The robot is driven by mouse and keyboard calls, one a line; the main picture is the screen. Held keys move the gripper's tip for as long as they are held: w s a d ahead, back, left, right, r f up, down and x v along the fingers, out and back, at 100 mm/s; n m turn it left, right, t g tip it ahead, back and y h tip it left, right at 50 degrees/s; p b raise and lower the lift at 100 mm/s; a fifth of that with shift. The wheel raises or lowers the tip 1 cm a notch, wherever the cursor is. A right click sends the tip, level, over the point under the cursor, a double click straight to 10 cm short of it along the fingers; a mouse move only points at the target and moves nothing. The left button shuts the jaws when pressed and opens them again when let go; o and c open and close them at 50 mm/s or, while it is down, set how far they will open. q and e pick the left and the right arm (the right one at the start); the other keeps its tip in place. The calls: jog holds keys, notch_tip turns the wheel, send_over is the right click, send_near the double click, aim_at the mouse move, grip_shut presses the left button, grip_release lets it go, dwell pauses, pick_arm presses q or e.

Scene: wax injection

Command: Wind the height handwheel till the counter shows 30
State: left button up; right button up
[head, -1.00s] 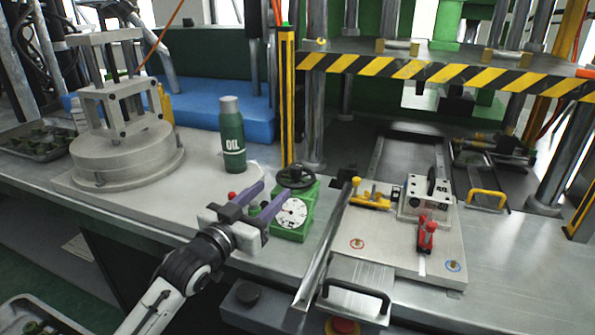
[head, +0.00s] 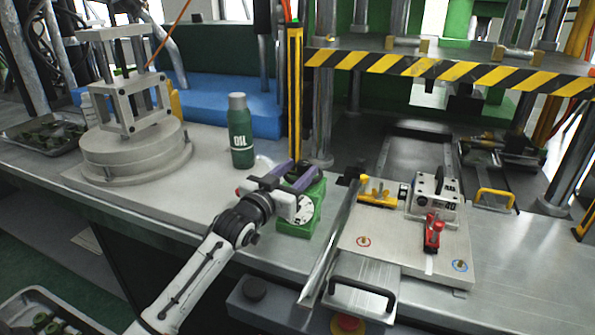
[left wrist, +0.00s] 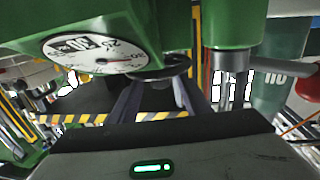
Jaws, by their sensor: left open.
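The green height unit (head: 300,222) stands on the bench, with a white round dial on its side. In the left wrist view the dial (left wrist: 92,54) is tilted, with a dark digit window whose number I cannot read surely. The dark handwheel (left wrist: 165,72) is on the unit; in the head view it is largely hidden by my gripper. My left gripper (head: 297,171) is open, its two purple fingers reaching to the wheel. In the left wrist view the fingers (left wrist: 157,98) lie apart near the wheel's rim; I cannot tell whether they touch it. My right gripper is not in view.
A green oil bottle (head: 241,132) stands behind the unit. A yellow-black striped post (head: 295,95) rises behind it. To the right, a metal plate (head: 385,242) carries a yellow clamp (head: 378,192), a red clamp (head: 432,233) and a block. A round metal fixture (head: 135,155) is at left.

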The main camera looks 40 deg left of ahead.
pick_arm(q)
jog(key=c, duration=1)
jog(key=shift+d+r+n+y+p, duration=0.1)
jog(key=shift+r+n+y+p, duration=0.1)
jog(key=shift+n+y+p, duration=0.25)
jog(key=shift+c, duration=0.2)
jog(key=shift+n+y, duration=0.25)
jog(key=shift+y, duration=0.4)
jog(key=shift+f+g, duration=0.1)
jog(key=shift+g, duration=0.2)
jog(key=o, duration=1)
jog(key=shift+o, duration=0.2)
jog(key=shift+d+f, duration=0.1)
